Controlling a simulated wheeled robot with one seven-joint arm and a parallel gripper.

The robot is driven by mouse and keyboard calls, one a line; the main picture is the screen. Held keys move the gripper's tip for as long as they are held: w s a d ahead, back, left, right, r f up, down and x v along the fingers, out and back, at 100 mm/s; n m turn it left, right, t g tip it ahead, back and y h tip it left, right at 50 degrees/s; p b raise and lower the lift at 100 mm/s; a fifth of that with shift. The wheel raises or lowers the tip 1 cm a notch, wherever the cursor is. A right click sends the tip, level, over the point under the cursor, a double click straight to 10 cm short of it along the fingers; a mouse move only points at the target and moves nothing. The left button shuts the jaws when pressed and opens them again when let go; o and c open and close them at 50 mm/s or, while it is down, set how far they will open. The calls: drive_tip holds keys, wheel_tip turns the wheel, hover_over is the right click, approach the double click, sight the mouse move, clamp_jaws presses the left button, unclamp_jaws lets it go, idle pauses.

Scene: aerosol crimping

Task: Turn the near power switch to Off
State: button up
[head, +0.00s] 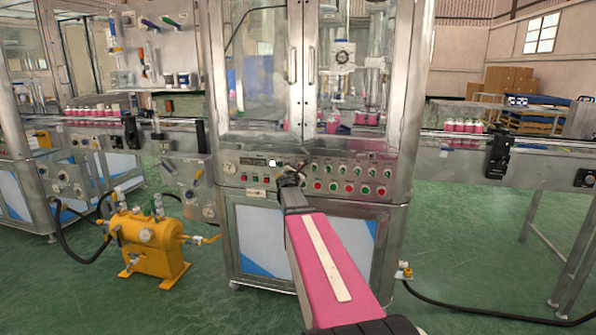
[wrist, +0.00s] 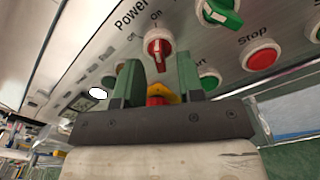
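A red rotary switch (wrist: 158,48) sits on the steel panel under the word "Power" in the wrist view. An "On" label is above it, and its white-marked handle stands roughly upright in the picture. My gripper (wrist: 160,72) has its two green fingers apart, just below the switch and to either side of it. I see nothing held, and cannot tell whether the fingertips touch the switch. A red and yellow part (wrist: 160,95) shows between the fingers nearer the palm. In the head view my gripper (head: 292,170) is at the panel and covers the switch.
The control panel (head: 315,186) carries several red and green buttons and switches. A green switch (wrist: 220,10) and a red Stop button (wrist: 262,55) lie close to the right of my fingers. A yellow pump unit (head: 152,240) stands on the floor to the left.

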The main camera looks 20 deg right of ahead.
drive_tip(key=shift+x, duration=0.85)
clamp_jaws()
drive_tip(key=shift+n, duration=0.3)
drive_tip(key=n, duration=1.1)
drive_tip(key=shift+s+d, duration=0.2)
drive_tip(key=shift+d, duration=0.05)
drive_tip(key=shift+n, duration=0.3)
